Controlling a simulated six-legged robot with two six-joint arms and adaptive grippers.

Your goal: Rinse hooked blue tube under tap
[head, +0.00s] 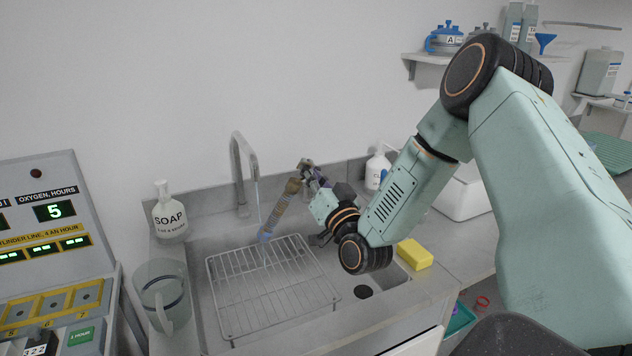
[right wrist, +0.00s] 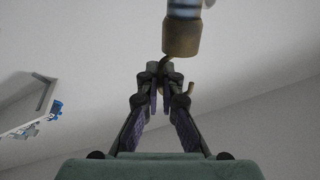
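The hooked tube (head: 279,209) hangs tilted over the sink, with a tan-brown upper end, a ribbed middle and a bluish lower end. My right gripper (head: 313,175) is at its upper end. In the right wrist view the fingers (right wrist: 160,82) are closed together around a thin brown hook (right wrist: 167,68) below the brown collar (right wrist: 181,37). The grey tap (head: 241,165) stands behind the sink, to the left of the tube. A thin pale stream (head: 258,193) falls from its spout close to the tube's lower end; I cannot tell whether they touch. My left gripper is out of view.
A wire rack (head: 268,283) lies across the sink under the tube. A soap bottle (head: 168,215) and a clear jug (head: 163,293) stand on the left. A yellow sponge (head: 414,254) lies at the right rim. An oxygen panel (head: 48,225) borders the left side.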

